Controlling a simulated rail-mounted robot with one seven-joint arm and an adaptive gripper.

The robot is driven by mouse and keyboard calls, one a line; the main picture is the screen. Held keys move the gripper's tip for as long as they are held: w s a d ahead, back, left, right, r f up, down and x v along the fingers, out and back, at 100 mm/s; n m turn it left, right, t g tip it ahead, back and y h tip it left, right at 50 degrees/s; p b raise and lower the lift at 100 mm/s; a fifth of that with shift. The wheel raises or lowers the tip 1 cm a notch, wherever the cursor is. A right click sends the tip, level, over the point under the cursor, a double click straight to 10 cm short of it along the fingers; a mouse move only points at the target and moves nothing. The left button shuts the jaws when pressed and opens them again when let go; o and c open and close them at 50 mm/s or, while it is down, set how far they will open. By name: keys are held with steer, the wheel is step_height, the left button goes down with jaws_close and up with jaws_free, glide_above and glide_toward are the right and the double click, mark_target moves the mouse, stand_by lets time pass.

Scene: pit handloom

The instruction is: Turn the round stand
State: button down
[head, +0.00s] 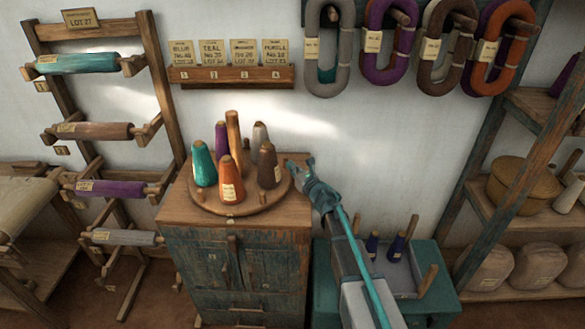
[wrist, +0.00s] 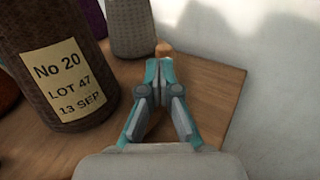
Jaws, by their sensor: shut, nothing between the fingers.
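The round stand (head: 243,209) is a wooden disc on top of the cabinet, bearing several yarn cones. A teal cone (head: 204,165), an orange cone (head: 229,180), a brown cone (head: 268,167), a grey cone (head: 260,137) and a purple cone (head: 222,139) stand around a wooden centre post (head: 233,132). My gripper (head: 291,163) is shut at the stand's right edge. In the wrist view, my fingertips (wrist: 159,62) meet just before a small rounded wooden knob (wrist: 163,47); I cannot tell if they touch it. The brown cone's label (wrist: 61,82) reads No 20, Lot 47.
The wooden cabinet (head: 215,260) stands against the white wall (wrist: 270,100). A teal crate (head: 435,290) with dark cones is to its right. A roller rack (head: 100,130) is at left. Yarn hanks (head: 330,85) hang above. Shelves (head: 530,200) stand at far right.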

steer(key=shift+w+f+b, duration=0.2)
steer(key=shift+w+b, duration=0.45)
steer(key=shift+b, duration=0.1)
steer(key=shift+w+r+b, duration=0.1)
steer(key=shift+w+b, duration=0.25)
steer(key=shift+w, duration=0.1)
steer(key=shift+s+r, duration=0.1)
